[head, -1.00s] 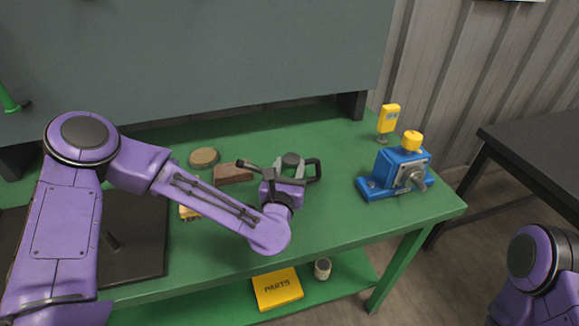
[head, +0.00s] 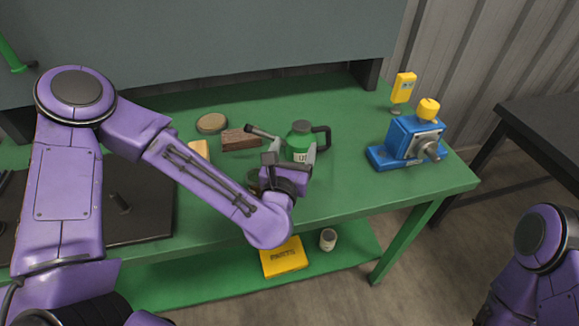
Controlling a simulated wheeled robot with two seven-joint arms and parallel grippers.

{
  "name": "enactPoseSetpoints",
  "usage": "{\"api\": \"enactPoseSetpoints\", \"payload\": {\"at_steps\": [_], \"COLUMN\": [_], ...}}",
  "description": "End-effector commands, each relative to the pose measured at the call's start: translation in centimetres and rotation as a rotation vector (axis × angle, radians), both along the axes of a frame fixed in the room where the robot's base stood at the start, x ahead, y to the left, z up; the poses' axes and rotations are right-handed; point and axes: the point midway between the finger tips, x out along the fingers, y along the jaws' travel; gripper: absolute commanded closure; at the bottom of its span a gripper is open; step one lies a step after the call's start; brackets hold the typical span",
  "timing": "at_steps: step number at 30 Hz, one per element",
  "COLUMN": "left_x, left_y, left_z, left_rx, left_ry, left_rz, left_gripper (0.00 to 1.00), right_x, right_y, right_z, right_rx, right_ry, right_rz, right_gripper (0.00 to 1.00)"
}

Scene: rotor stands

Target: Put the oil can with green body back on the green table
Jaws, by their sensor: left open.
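The oil can with green body (head: 301,138) stands upright on the green table (head: 350,195). Its dark handle points right, its spout points left, and a pale label shows on its front. My left gripper (head: 292,155) is open, on the near side of the can, with its fingers apart near the can's lower body. I cannot tell whether a finger touches it. My right gripper is out of view; only part of my right arm shows at the lower right.
A blue vise-like device (head: 405,140) with a yellow top and a yellow meter (head: 403,88) stand to the right. A brown block (head: 240,139) and a round tan disc (head: 212,123) lie left of the can. A yellow PARTS box (head: 284,258) and a small jar (head: 327,239) sit on the lower shelf.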

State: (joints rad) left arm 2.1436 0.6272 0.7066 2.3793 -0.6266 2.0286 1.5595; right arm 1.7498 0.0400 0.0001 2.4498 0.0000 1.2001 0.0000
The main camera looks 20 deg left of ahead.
Motion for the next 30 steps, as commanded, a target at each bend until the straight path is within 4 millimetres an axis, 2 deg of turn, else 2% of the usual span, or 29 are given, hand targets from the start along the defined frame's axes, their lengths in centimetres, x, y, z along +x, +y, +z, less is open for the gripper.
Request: {"api": "enactPoseSetpoints", "payload": {"at_steps": [1,3,4,5,9,14,30], "left_x": [-1.5,-3.4,-3.8,-4.1,-5.5,-6.1,-6.1], "left_y": [-0.3,-0.5,-0.6,-0.7,-0.8,-0.7,-0.7], "left_z": [-0.6,-0.6,0.7,1.0,0.6,0.1,0.0], "left_rx": [-0.001,0.001,0.007,0.009,0.007,0.001,0.0], "left_ry": [-0.001,0.0,0.002,0.003,0.003,0.001,0.0], "left_rz": [-0.005,-0.005,-0.004,-0.003,-0.001,0.0,0.001], "left_gripper": [0.25,0.25,0.25,0.25,0.25,0.25,0.25], "right_x": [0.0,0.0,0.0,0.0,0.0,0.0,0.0], "right_y": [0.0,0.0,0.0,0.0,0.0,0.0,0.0], "right_z": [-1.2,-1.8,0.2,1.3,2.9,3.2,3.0], "right_rx": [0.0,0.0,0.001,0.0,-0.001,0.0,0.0], "right_ry": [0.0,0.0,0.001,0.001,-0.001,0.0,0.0], "right_rz": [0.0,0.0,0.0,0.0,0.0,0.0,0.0], "right_gripper": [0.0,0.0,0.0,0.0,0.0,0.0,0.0]}}
